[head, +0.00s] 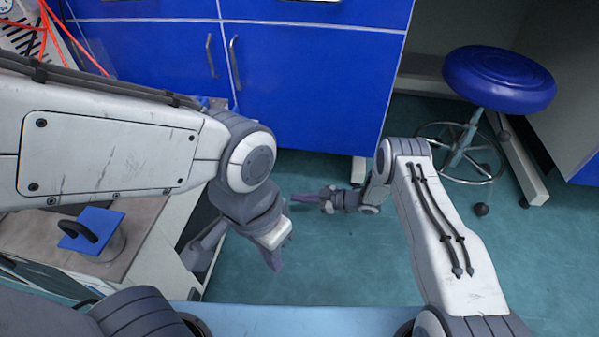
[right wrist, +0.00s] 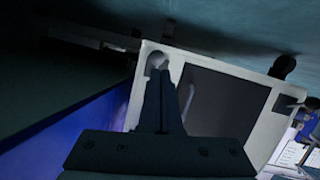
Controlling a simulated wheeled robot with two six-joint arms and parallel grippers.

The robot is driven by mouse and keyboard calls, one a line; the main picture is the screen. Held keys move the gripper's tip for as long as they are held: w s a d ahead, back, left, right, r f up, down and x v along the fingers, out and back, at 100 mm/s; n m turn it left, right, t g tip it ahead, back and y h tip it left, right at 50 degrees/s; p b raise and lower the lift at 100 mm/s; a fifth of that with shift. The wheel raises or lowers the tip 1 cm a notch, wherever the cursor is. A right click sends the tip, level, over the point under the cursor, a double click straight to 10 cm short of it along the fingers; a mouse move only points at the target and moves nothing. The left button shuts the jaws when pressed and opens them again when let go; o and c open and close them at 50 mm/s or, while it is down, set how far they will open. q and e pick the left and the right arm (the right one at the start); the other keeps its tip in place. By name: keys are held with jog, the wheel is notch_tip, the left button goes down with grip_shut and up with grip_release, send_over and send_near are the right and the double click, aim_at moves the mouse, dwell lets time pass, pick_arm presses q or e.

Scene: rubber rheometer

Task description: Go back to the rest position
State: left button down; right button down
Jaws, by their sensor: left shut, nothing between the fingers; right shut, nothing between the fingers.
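My left arm comes in from the left in the head view. My left gripper (head: 276,264) hangs low near the middle, pointing down, shut and empty. My right arm comes up from the lower right and bends back. My right gripper (head: 300,198) points left over the floor, just above and right of the left one in the picture, shut and empty. In the right wrist view, the right gripper's fingers (right wrist: 162,90) are together with nothing between them.
A blue cabinet (head: 310,90) stands ahead. A blue stool (head: 499,78) is at the upper right. A bench (head: 130,225) at the left bears a metal piece with a blue top (head: 92,226). The teal floor (head: 330,255) is clear around the grippers. A pale frame (right wrist: 142,92) shows in the wrist view.

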jog(key=w+a+r+m+t+h+p, duration=0.1)
jog(key=w+r+h+p, duration=0.25)
jog(key=r, duration=0.55)
jog(key=w+a+r+m+t+h+p, duration=0.15)
jog(key=w+r, duration=0.25)
jog(key=r, duration=0.4)
jog(key=s+r+m+h+p, duration=0.3)
jog(key=s+r+h+p, duration=0.1)
jog(key=r, duration=1)
jog(key=s+d+r+m+g+h+p, duration=0.1)
jog(key=s+d+r+g+p, duration=0.15)
jog(key=s+r, duration=0.75)
jog(key=s+d+r+m+g+h+p, duration=0.2)
jog(key=s+d+r+p, duration=0.15)
jog(key=s, duration=1.25)
jog(key=s+d+r+m+g+h+p, duration=0.1)
jog(key=s+d+r+g+p, duration=0.2)
jog(key=s+r, duration=0.7)
jog(key=s+r+p, duration=0.3)
jog(key=r+p, duration=3)
jog(key=p, duration=0.4)
jog(key=shift+a+t+p, duration=0.25)
jog(key=shift+t+p, duration=0.05)
jog(key=shift+t, duration=0.1)
